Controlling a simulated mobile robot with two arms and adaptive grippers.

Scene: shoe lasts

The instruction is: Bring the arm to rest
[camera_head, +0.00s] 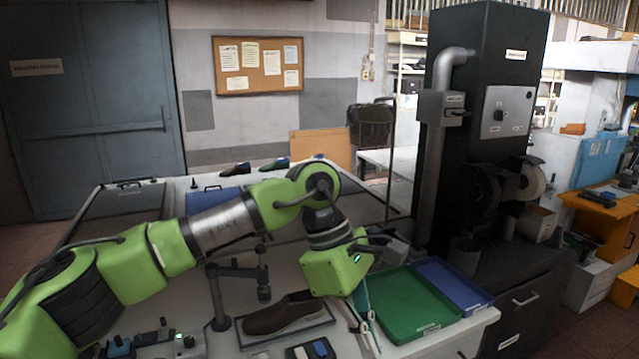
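My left arm reaches in from the left over the workbench (452,342), and its wrist is bent downward. My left gripper (364,326) points down just right of a brown shoe-shaped piece (280,314), near the bench's front edge. The fingers are small and seen at a steep angle, so I cannot tell whether they are open or shut, or whether they hold anything. The brown piece lies on a flat plate, apart from the gripper as far as I can see. My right gripper is not in view.
A green tray (404,309) and a blue tray (452,283), both looking empty, lie right of the gripper. A dark post stand (217,298) rises left of the brown piece. Shoe-like pieces (236,169) sit at the bench's back. A tall black machine (485,80) stands right.

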